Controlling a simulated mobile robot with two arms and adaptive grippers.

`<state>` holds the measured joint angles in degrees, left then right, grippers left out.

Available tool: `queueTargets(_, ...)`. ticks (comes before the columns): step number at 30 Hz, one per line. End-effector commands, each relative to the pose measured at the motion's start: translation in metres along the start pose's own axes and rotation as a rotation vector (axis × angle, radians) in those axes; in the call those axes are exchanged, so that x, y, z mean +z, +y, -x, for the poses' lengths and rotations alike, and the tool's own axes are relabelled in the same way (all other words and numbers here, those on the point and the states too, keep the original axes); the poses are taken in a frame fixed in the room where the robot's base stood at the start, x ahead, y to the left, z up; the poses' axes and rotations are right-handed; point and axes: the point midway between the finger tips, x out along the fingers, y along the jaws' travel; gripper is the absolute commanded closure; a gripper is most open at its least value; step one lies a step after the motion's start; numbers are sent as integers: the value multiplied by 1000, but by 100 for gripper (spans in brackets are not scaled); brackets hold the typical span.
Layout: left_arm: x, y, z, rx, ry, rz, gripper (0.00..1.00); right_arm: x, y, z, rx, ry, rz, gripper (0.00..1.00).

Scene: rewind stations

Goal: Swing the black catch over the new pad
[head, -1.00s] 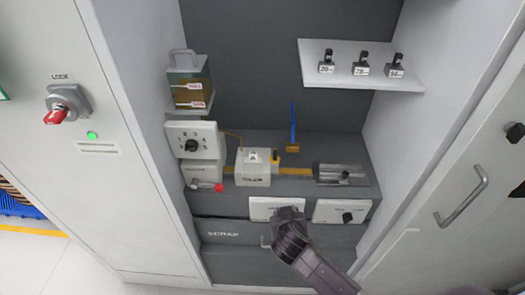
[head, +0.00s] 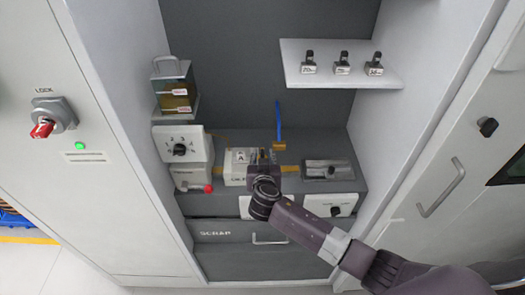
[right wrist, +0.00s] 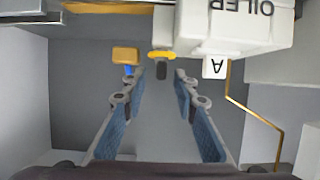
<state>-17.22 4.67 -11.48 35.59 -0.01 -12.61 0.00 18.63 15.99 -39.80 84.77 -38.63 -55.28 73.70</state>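The white oiler block (head: 235,167) stands on the grey bench; it shows upside down in the right wrist view (right wrist: 250,30). A yellow piece, apparently the pad (right wrist: 162,54), sits at its side with a small dark part, apparently the black catch (right wrist: 161,71), on it. I cannot tell how the catch lies over the pad. My right gripper (head: 263,158) is at the oiler's right side, hiding the pad and catch in the head view. In the right wrist view its fingers (right wrist: 160,76) are spread, with the dark part between their tips. My left gripper is not in view.
A blue-handled brush (head: 278,128) stands behind the gripper. A grey metal fixture (head: 328,170) is to the right along the yellow strip. The dial box (head: 182,143) and oil tank (head: 175,95) are at left. A shelf (head: 345,78) with several weights is above right.

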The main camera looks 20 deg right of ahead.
Motion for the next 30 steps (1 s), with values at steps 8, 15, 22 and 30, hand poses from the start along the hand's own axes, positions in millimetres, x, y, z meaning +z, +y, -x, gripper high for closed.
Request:
queueTargets(8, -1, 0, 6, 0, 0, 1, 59, -1, -1, -23, -1, 0, 0, 73)
queueTargets(15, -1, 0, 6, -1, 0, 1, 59, 0, -1, -27, -2, -1, -1, 73)
queueTargets(22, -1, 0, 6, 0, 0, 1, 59, 0, -1, -27, -1, -1, -1, 80)
queueTargets(30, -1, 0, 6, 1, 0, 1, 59, 0, -1, -27, -1, -1, -1, 100)
